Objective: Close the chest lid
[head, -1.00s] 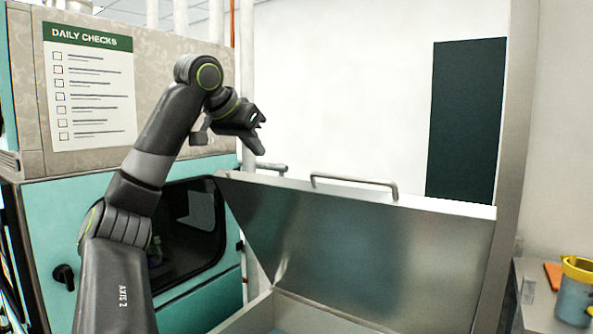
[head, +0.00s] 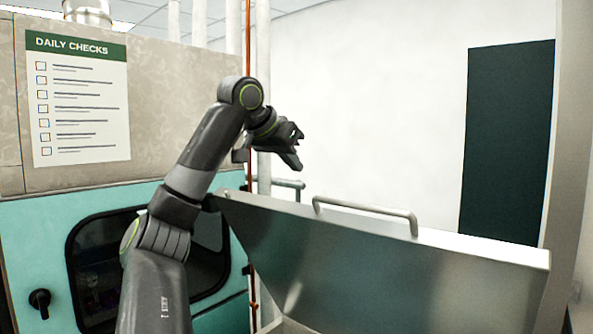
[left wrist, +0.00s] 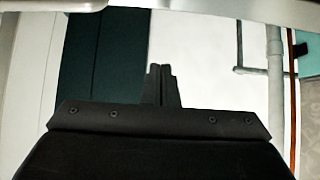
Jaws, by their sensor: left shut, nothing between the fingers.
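The chest lid (head: 385,270) is a brushed metal panel standing open and tilted, with a bar handle (head: 365,208) along its top edge. Only a small part of the chest body shows below it at the picture's bottom. My left gripper (head: 297,150) is above and to the left of the handle in the head view, apart from the lid. It is shut and empty; its fingers (left wrist: 161,72) are together in the left wrist view. My right gripper is not in view.
A teal and beige machine cabinet (head: 30,235) with a dark window and checklist (head: 78,100) stands at the left. Pipes (head: 265,120) run up the wall behind my arm. A dark wall panel (head: 507,140) is at the right.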

